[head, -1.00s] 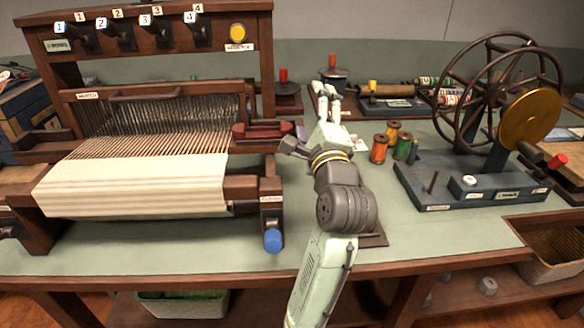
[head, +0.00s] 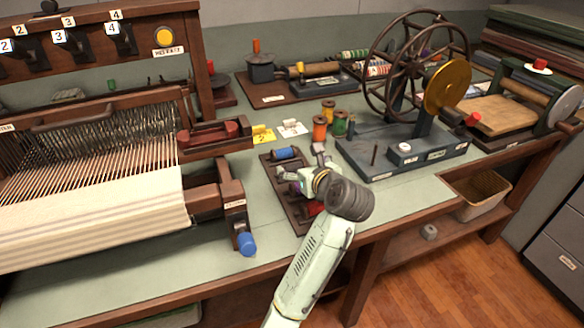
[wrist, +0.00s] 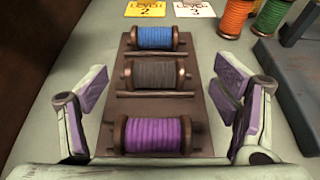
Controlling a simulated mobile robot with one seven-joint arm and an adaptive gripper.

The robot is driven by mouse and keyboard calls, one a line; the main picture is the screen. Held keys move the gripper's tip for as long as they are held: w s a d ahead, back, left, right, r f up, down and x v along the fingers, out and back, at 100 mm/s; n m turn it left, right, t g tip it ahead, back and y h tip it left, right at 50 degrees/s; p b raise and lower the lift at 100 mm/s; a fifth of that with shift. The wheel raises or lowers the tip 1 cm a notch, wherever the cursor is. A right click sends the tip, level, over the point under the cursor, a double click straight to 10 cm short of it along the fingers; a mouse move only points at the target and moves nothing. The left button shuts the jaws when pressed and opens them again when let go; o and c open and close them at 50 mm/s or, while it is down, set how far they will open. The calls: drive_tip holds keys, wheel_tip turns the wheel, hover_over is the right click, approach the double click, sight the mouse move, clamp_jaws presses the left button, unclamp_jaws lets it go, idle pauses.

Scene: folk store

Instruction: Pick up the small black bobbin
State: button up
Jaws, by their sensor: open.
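The small black bobbin (wrist: 153,75) looks dark grey-brown. It lies in the middle of the rack seen in the wrist view, between a blue bobbin (wrist: 154,38) and a purple bobbin (wrist: 153,135). The brown rack (wrist: 202,133) lies flat on the bench. My gripper (wrist: 162,92) is open and empty, its fingers spread to either side of the rack. The purple bobbin is closest to the gripper's base. In the head view my gripper (head: 304,181) is over the rack and hides part of it.
The loom (head: 225,190) stands left of the rack, its shuttle arm close by. Orange (head: 319,128) and green (head: 340,123) spools and the wheel winder's base (head: 400,155) stand to the right. A yellow card (head: 262,134) and a white card (head: 292,128) lie behind the rack.

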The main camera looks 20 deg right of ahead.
sight(292, 168)
drive_tip(key=x, duration=0.1)
drive_tip(key=p+x, duration=0.1)
drive_tip(key=x, duration=0.3)
drive_tip(key=shift+a+f+p, duration=0.25)
drive_tip(key=shift+a+p, duration=0.05)
drive_tip(key=shift+a, duration=0.05)
drive_tip(key=shift+c, duration=0.2)
drive_tip(key=c, duration=1.1)
drive_tip(key=shift+c, duration=0.3)
drive_tip(key=shift+r, duration=0.15)
